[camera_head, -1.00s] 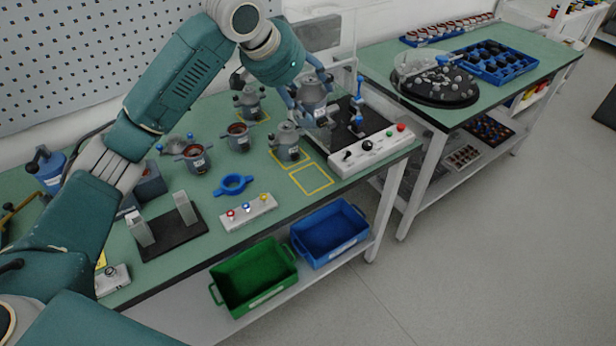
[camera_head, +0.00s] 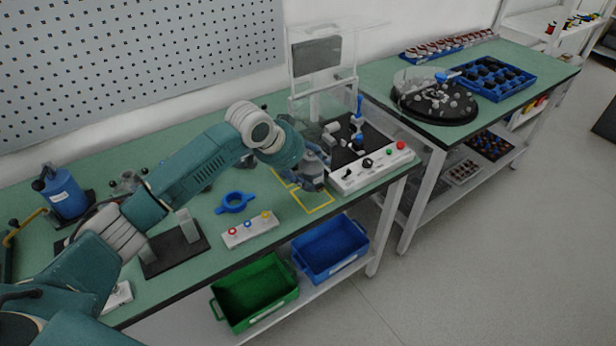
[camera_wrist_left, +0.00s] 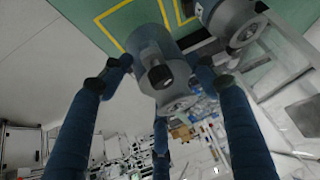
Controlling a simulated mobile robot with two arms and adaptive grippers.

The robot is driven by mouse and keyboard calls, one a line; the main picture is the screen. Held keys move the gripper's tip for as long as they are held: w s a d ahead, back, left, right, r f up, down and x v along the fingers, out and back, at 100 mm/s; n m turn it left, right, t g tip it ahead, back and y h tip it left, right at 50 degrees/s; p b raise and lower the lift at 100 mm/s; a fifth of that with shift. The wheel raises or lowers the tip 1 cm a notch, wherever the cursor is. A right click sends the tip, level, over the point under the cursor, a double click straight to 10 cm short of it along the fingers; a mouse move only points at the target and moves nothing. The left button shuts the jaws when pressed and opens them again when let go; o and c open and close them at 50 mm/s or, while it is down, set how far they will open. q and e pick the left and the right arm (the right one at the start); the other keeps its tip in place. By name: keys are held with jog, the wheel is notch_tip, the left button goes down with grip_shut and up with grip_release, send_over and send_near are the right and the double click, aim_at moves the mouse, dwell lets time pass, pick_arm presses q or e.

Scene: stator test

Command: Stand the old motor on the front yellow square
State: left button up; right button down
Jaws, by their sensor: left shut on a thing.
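My left gripper (camera_head: 314,178) is shut on a grey motor (camera_head: 313,160) above the yellow-marked part of the bench. In the left wrist view, the blue fingers (camera_wrist_left: 160,78) surround the motor (camera_wrist_left: 150,45), whose shaft end faces the camera. The front yellow square (camera_head: 320,206) is partly visible, just in front of and below the held motor. Whether the motor touches the bench cannot be told. A second grey motor (camera_wrist_left: 236,18) stands close beside it in the wrist view; my arm hides it in the head view. My right gripper is out of view.
A white test unit (camera_head: 375,168) with buttons stands just right of the square. Green (camera_head: 255,292) and blue bins (camera_head: 330,248) sit below the bench front.

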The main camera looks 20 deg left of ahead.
aim_at(303, 176)
pick_arm(q)
jog(key=shift+w+f, duration=0.1)
jog(key=shift+f, duration=2)
jog(key=o, duration=1.9)
jog(key=shift+f, duration=0.2)
jog(key=v, duration=1.2)
jog(key=shift+r+b, duration=0.15)
jog(key=shift+b, duration=0.2)
